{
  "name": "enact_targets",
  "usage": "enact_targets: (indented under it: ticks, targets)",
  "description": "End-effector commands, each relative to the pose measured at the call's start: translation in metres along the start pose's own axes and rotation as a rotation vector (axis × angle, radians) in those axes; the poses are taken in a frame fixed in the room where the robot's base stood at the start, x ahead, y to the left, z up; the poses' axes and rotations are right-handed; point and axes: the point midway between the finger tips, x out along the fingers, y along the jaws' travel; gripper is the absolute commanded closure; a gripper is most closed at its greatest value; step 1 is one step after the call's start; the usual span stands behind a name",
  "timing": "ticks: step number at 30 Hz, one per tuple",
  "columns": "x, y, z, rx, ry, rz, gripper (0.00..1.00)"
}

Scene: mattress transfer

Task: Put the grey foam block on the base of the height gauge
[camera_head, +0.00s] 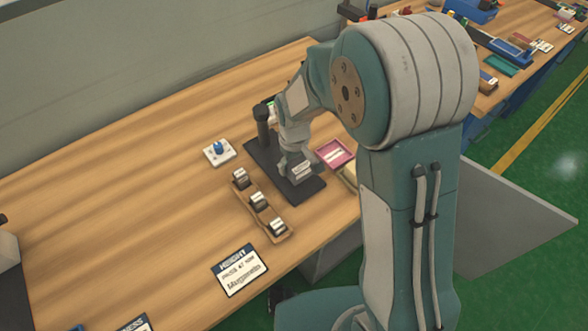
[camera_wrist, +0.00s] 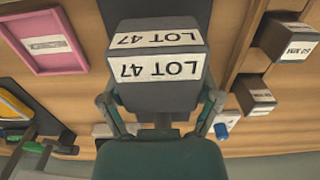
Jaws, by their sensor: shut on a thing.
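The grey foam block (camera_wrist: 158,95) carries white "LOT 47" labels and sits between my gripper's two fingers (camera_wrist: 161,98) in the wrist view. My gripper (camera_head: 293,160) is shut on it. In the head view, the block (camera_head: 302,170) is small and partly hidden by my gripper, over the front part of the height gauge's dark base (camera_head: 308,190). I cannot tell whether it touches the base. The gauge's dark column (camera_head: 262,125) stands at the base's back left end. Part of the base (camera_wrist: 200,10) also shows behind the block in the wrist view.
A wooden rack (camera_head: 268,217) with three labelled blocks stands left of the base. A pink tray (camera_head: 335,153) lies to its right. A white pad with a blue knob (camera_head: 218,149) is behind the rack. A height sign (camera_head: 239,270) lies near the front edge. The table's left is mostly clear.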

Motion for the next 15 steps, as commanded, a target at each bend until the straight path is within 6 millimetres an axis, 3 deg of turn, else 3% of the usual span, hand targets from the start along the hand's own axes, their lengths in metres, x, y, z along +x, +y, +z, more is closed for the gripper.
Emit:
enact_targets:
  ticks: [6, 15]
  targets:
    - [0.031, 0.001, 0.001, 0.001, -0.002, -0.002, 0.65]
    - [0.033, 0.001, 0.000, 0.000, -0.001, 0.000, 0.65]
